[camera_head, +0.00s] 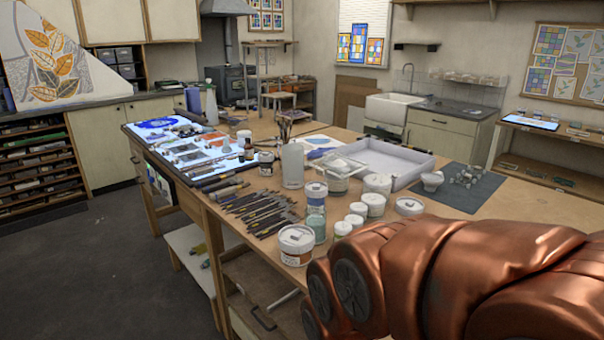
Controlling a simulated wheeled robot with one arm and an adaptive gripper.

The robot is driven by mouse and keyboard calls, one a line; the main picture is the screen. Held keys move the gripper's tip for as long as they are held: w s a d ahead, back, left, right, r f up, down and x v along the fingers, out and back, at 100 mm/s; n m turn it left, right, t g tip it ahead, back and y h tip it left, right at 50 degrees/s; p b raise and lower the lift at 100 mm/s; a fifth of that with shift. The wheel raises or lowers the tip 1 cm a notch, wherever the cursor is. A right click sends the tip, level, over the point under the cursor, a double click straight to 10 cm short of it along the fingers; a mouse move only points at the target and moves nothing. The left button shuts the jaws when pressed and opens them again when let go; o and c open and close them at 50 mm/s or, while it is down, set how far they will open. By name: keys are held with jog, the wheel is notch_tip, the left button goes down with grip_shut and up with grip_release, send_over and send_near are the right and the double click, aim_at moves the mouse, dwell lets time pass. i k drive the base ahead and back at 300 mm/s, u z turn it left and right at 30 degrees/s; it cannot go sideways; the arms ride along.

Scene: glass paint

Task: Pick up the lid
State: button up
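Several lidded jars stand on the wooden worktable (262,185); I cannot tell which lid the task means. A white jar with a pale lid (297,232) stands at the near edge. Beside it, a jar of teal material (317,220) has a white container with a lid (315,189) at or just behind its top; whether they touch is unclear. More white jars (374,203) stand to the right, one of them (409,206) close to my copper-coloured arm. A clear box (338,178) with a lid-like top lies behind them. My gripper is not visible.
A shallow white tray (412,163), a white mortar-like cup (432,184) and a dark mat (482,193) with glassy pieces lie behind the jars. Many tools (260,211) cover the table's left part. My arm hides the near right part. Open floor (105,265) lies left.

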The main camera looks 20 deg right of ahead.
aim_at(406, 206)
jog(key=z, duration=1.3)
jog(key=k, duration=0.4)
jog(key=u, duration=1.9)
jog(key=i, duration=0.95)
jog(key=z, duration=0.75)
jog(key=i, duration=0.9)
jog(key=z, duration=0.95)
